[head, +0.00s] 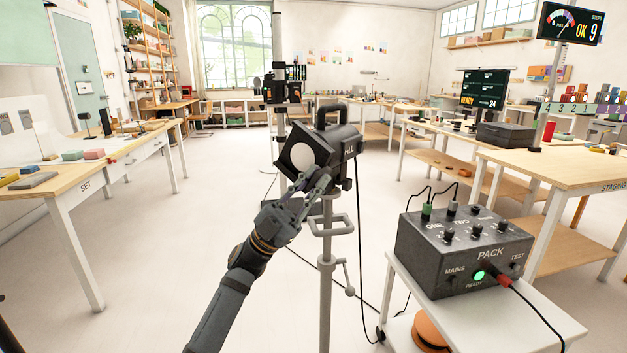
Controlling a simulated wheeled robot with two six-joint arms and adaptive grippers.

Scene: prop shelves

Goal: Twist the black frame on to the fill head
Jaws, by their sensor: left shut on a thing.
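The fill head (341,142) is a dark lamp with a top handle, on a grey stand in the middle of the head view. The black frame (291,136) appears as a squarish dark border around the white round lens at its front, tilted in the picture. I cannot tell whether it is seated on the head or just held against it. My left gripper (318,183) reaches up from below and is shut at the frame's lower edge. Its fingers hide part of that edge. My right gripper is not in view.
A white cart (535,318) with the grey PACK box (462,252) stands close at right. Cables hang beside the stand (326,270). The SET table (42,193) is at left, the STAGING table (560,167) at right. The floor left of the stand is clear.

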